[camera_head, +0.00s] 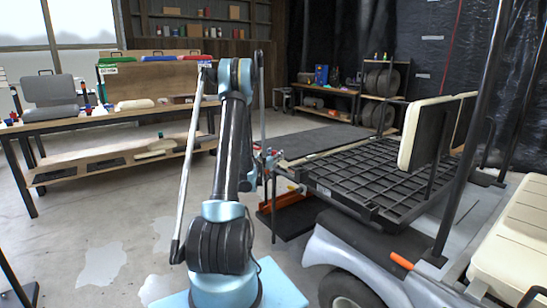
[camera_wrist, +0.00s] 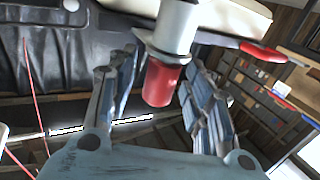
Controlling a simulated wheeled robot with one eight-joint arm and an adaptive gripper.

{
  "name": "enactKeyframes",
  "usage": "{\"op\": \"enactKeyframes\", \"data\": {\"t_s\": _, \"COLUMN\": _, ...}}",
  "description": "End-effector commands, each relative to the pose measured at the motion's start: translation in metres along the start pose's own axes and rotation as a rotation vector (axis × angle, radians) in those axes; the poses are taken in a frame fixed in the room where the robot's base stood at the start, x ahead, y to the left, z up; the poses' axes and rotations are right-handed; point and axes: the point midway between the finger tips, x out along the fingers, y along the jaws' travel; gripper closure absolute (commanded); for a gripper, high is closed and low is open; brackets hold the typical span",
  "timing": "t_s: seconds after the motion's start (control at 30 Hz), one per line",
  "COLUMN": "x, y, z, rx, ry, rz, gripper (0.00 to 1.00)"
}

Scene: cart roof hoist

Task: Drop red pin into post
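A red cylinder, which looks like the red pin (camera_wrist: 161,84), lies between the two fingers of my gripper (camera_wrist: 164,75) in the wrist view. A silver cylinder with a wide collar (camera_wrist: 175,27) adjoins the red part at the top of that view. I cannot tell whether this is the post or part of the pin. My fingers stand apart on both sides of the red part, with a gap at the left.
The cart's black rear rack (camera_head: 375,180) and cream seat back (camera_head: 425,133) are right of my arm. Black cart uprights (camera_head: 478,120) rise farther right. A workbench (camera_head: 100,118) with parts stands at the left. Concrete floor (camera_head: 110,225) is open at lower left.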

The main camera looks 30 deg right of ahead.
Motion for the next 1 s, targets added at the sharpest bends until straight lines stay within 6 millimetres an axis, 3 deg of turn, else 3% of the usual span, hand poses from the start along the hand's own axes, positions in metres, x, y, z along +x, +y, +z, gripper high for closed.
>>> {"op": "enactKeyframes", "data": {"t_s": 0.37, "x": 0.0, "y": 0.0, "z": -0.006, "rx": 0.0, "ry": 0.0, "rz": 0.0, "gripper": 0.53}}
{"op": "enactKeyframes", "data": {"t_s": 1.0, "x": 0.0, "y": 0.0, "z": -0.084, "rx": -0.001, "ry": -0.001, "rz": 0.0, "gripper": 0.53}}
